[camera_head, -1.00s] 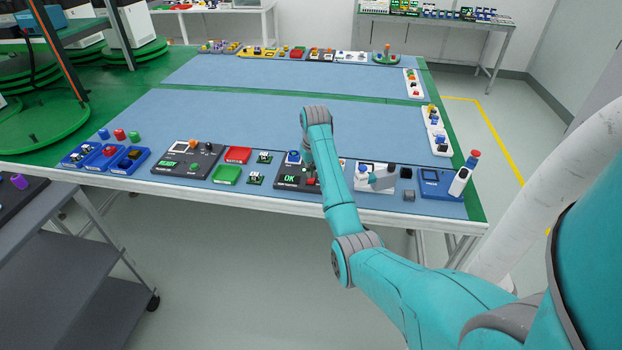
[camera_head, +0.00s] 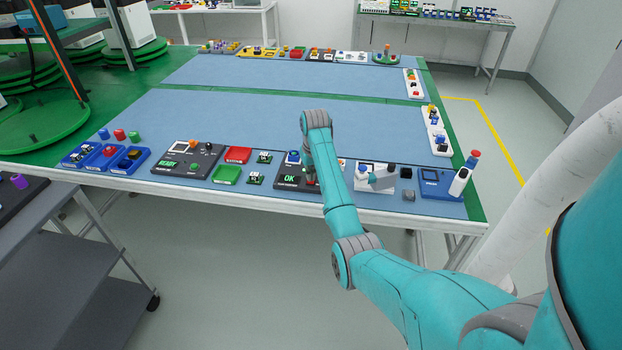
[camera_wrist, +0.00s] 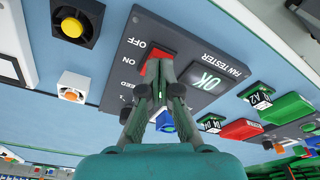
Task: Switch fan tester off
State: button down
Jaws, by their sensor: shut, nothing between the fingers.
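The fan tester (camera_head: 284,184) is a dark panel at the front of the table; in the wrist view it (camera_wrist: 125,65) shows upside down. A red switch (camera_wrist: 147,72) sits beside the OFF and ON labels, partly hidden by my fingers. Its tilt cannot be made out. My gripper (camera_wrist: 161,68) is shut and empty, with its fingertips right at the red switch. Whether they press on it I cannot tell. In the head view my gripper (camera_head: 311,178) is over the right part of the tester, mostly behind my arm.
A fan with a yellow hub (camera_wrist: 72,25) and a white part with an orange centre (camera_wrist: 74,87) lie beside the tester. Red (camera_head: 238,155) and green (camera_head: 226,175) trays and small boards stand to its left, a white fixture (camera_head: 374,177) to its right. The blue mat behind is clear.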

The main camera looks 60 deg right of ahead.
jog(key=shift+f, duration=0.3)
jog(key=shift+r, duration=3.55)
